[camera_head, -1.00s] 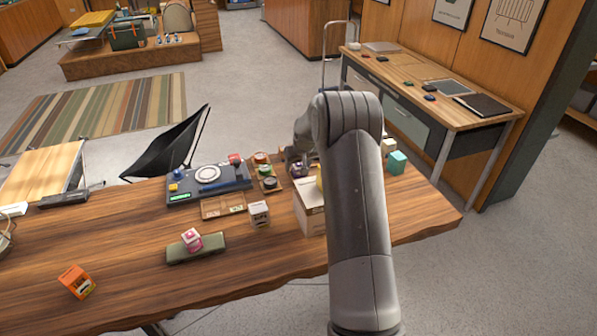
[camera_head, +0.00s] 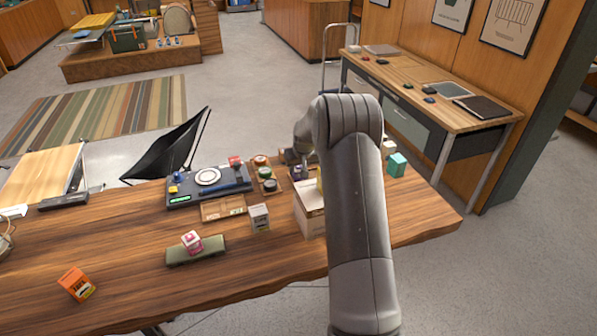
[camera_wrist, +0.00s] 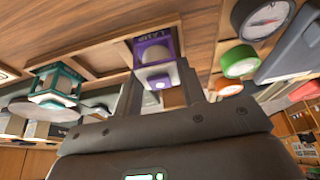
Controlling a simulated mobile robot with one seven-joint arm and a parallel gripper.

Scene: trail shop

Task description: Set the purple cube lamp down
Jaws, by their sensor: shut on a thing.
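The purple cube lamp (camera_wrist: 153,51) shows in the wrist view between the two dark fingers of my gripper (camera_wrist: 162,88). The fingers are shut on it. A wooden tray with raised dividers (camera_wrist: 108,62) lies around and beside the lamp in that view. I cannot tell whether the lamp touches the tray. In the head view the lamp (camera_head: 299,173) is a small dark purple shape just left of my arm, near the far edge of the table. My arm hides most of my gripper there.
A teal cube lamp (camera_wrist: 53,84) stands left in the wrist view. Green (camera_wrist: 239,61) and orange (camera_wrist: 231,85) round items are close on the right. In the head view, a cardboard box (camera_head: 309,209) stands beside my arm. The front of the wooden table (camera_head: 240,270) has clear room.

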